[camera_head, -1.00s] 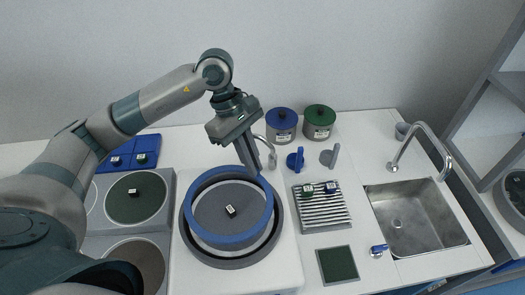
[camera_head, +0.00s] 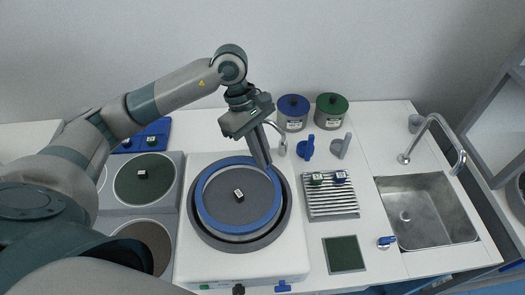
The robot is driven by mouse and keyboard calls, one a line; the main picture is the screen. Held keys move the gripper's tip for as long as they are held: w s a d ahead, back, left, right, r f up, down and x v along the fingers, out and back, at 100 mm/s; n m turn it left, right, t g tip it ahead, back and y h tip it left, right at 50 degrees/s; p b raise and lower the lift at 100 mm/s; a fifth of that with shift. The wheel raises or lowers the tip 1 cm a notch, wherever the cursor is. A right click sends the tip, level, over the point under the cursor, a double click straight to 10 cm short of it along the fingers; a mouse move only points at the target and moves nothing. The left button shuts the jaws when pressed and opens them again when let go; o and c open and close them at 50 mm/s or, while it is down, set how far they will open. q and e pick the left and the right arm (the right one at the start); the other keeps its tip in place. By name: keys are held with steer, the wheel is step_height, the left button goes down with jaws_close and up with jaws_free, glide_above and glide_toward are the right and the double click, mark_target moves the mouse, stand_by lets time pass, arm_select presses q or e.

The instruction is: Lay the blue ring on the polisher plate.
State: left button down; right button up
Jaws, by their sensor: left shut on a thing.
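The blue ring (camera_head: 207,219) lies over the polisher plate (camera_head: 225,207), roughly level and around the plate's grey face. I cannot tell whether it touches the plate or hangs just above it. My left gripper (camera_head: 268,170) is shut on the ring's far right rim, with its fingers pointing down. The dark bowl rim (camera_head: 240,246) of the polisher surrounds the ring. My right gripper is not in view.
A blue-lidded jar (camera_head: 293,112) and a green-lidded jar (camera_head: 330,110) stand at the back. A ribbed rack (camera_head: 332,206) with two small blocks, a dark green pad (camera_head: 344,254) and a sink (camera_head: 427,217) lie to the right. A thin faucet (camera_head: 283,140) rises close behind the gripper.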

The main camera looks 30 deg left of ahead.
arm_select(q)
steer(key=shift+f, duration=0.7)
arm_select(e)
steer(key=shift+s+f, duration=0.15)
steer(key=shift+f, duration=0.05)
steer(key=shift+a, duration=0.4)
arm_select(q)
steer(key=shift+f+b, duration=0.55)
steer(key=shift+b, duration=0.5)
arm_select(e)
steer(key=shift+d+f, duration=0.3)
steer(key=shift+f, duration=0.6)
arm_select(q)
steer(key=c, duration=1.8)
jaws_free()
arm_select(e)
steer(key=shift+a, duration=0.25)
arm_select(q)
steer(key=shift+r, duration=0.1)
